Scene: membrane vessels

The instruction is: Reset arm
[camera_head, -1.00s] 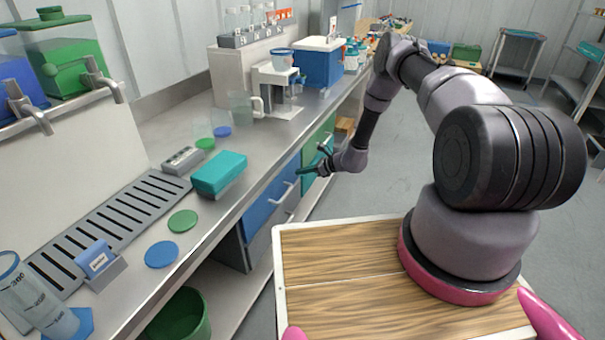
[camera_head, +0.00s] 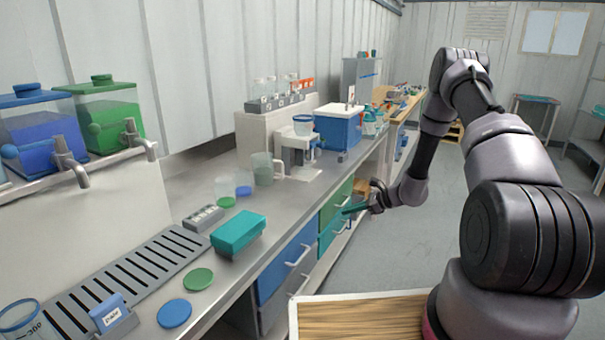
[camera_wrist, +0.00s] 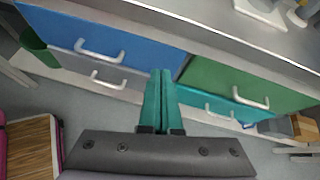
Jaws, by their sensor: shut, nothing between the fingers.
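My gripper (camera_head: 354,209) hangs in front of the drawers, to the right of the counter, with my arm folded above it. In the wrist view its teal fingers (camera_wrist: 160,97) lie together and hold nothing. The fingers point at the drawer fronts and stay apart from the handles as far as I can tell. The blue drawer (camera_wrist: 120,37) is at their left and the green drawer (camera_wrist: 232,80) at their right. A teal drawer (camera_wrist: 200,101) lies under the green one and a grey drawer (camera_wrist: 75,66) under the blue one.
The counter (camera_head: 190,265) carries a teal box (camera_head: 238,232), a slotted drain tray (camera_head: 125,285), coloured discs and beakers. A blue container (camera_head: 338,128) stands farther back. Blue and green tanks (camera_head: 108,112) with taps are at left. The floor (camera_head: 400,250) beside the counter is clear.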

